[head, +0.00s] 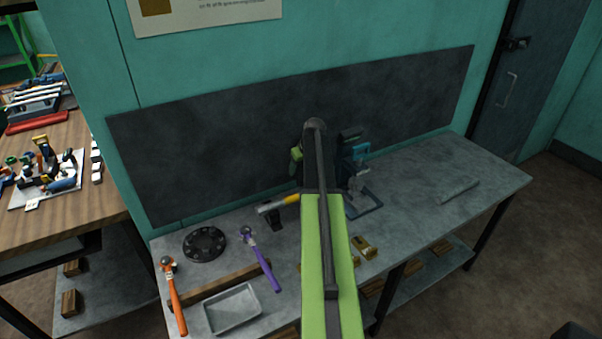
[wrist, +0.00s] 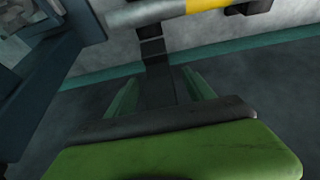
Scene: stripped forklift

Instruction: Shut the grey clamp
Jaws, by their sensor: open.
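My gripper is mostly hidden behind my own arm in the head view. In the wrist view my gripper (wrist: 160,82) shows two green fingers apart, with nothing held between them. A dark blue structure (wrist: 45,95) fills the left of the wrist view; I cannot tell whether it belongs to the clamp.
The workbench (head: 430,190) also holds a black disc (head: 204,244), purple hammer (head: 262,262), orange hammer (head: 175,300) and tray (head: 233,308). Its right end is mostly clear.

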